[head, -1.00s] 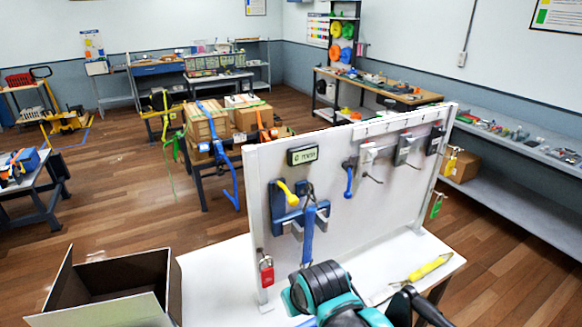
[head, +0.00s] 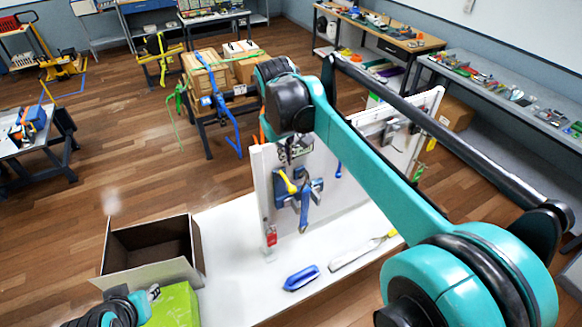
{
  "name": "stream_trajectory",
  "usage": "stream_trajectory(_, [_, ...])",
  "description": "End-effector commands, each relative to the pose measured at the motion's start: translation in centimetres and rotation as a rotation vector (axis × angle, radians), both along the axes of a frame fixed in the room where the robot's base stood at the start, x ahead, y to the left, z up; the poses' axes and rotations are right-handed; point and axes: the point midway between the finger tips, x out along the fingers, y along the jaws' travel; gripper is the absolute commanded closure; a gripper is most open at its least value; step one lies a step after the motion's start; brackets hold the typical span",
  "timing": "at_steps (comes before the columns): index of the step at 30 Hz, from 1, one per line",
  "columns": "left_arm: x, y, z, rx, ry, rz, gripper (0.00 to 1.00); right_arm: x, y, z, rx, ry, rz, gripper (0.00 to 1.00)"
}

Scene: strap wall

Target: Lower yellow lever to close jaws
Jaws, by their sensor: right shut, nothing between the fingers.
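The yellow lever (head: 288,183) sticks out from the upper left of a blue tool (head: 311,190) mounted on the white upright panel (head: 261,190). It slants, with its rounded end up and to the left. A blue strap (head: 304,212) hangs from the tool. My right gripper (head: 289,158) is shut and empty, pointing down in front of the panel just above the lever; I cannot tell whether it touches.
An open cardboard box (head: 150,268) stands left of the white table (head: 240,275). A blue object (head: 301,278) and a yellow-handled tool (head: 362,252) lie on the table. A red padlock (head: 271,235) hangs at the panel's left edge.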

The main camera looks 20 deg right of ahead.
Motion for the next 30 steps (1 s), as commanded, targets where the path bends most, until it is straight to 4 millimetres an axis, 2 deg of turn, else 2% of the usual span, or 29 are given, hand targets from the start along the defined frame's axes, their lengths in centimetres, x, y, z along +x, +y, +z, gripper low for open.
stream_trajectory(1, [0.0, 0.0, 0.7, 0.000, 0.000, 0.000, 0.69, 0.2, -0.1, 0.8, -0.002, 0.007, 0.000, 1.00])
stream_trajectory(4, [0.0, 0.0, 0.9, 0.000, 0.000, 0.000, 0.69, 0.5, -0.2, 1.0, -0.004, 0.013, 0.000, 1.00])
stream_trajectory(17, [0.0, 0.0, 0.9, 0.000, 0.000, 0.000, 0.69, 0.5, -0.2, 0.5, -0.004, 0.014, 0.000, 1.00])
stream_trajectory(23, [0.0, 0.0, 1.3, 0.000, 0.000, 0.000, 0.69, 0.9, -0.6, -2.1, -0.004, 0.014, -0.001, 1.00])
stream_trajectory(30, [0.0, 0.0, 2.0, 0.000, 0.000, 0.000, 0.69, 1.6, -1.4, -7.2, -0.004, 0.014, -0.001, 1.00])
